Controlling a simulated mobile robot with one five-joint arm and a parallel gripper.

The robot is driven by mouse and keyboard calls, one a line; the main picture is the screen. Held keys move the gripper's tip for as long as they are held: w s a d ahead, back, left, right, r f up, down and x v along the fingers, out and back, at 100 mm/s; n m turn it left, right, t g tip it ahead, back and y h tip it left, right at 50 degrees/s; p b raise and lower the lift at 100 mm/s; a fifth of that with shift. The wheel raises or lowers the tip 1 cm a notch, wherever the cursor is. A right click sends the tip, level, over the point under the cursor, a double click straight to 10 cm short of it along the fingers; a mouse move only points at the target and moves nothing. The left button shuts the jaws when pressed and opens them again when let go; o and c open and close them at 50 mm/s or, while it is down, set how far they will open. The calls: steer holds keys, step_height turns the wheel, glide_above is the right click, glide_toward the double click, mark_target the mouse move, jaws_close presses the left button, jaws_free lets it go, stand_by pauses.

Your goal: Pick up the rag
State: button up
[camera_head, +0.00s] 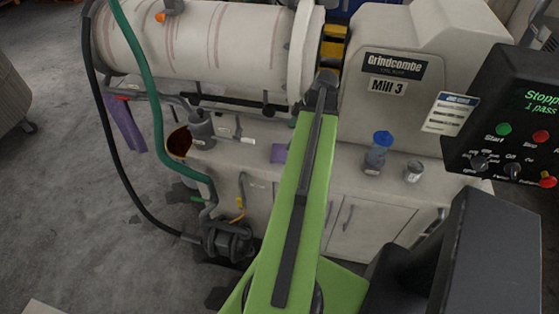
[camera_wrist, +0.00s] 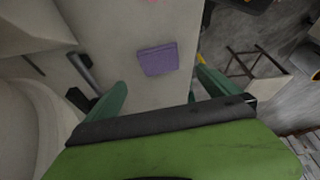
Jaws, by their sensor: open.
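In the wrist view the rag (camera_wrist: 158,59) lies flat on the pale surface, beyond and between my fingertips. My gripper (camera_wrist: 161,92) is open, with its two green fingers spread wide and nothing between them. It is apart from the rag. In the head view my green arm reaches over the bench and the fingers cannot be made out. A longer purple cloth (camera_head: 128,125) hangs at the left below the drum.
A large mill drum (camera_head: 200,40) lies above the bench. A blue-capped bottle (camera_head: 377,152) and a metal cup (camera_head: 413,172) stand right of my arm. A green hose (camera_head: 157,110) and a pump (camera_head: 229,241) are at the left. A control panel (camera_head: 510,120) is at the right.

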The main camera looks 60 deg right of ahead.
steer(key=b, duration=0.3)
glide_above(280, 151)
steer(key=s+d, duration=0.1)
steer(key=s, duration=0.2)
step_height(280, 151, down, 5)
steer(key=shift+w+r, duration=0.1)
steer(key=shift+r, duration=0.05)
steer(key=shift+w+f, duration=0.2)
steer(key=shift+f, duration=0.05)
steer(key=b+x, duration=0.5)
steer(key=shift+w, duration=0.2)
steer(key=shift+r, duration=0.1)
steer(key=c, duration=1.3)
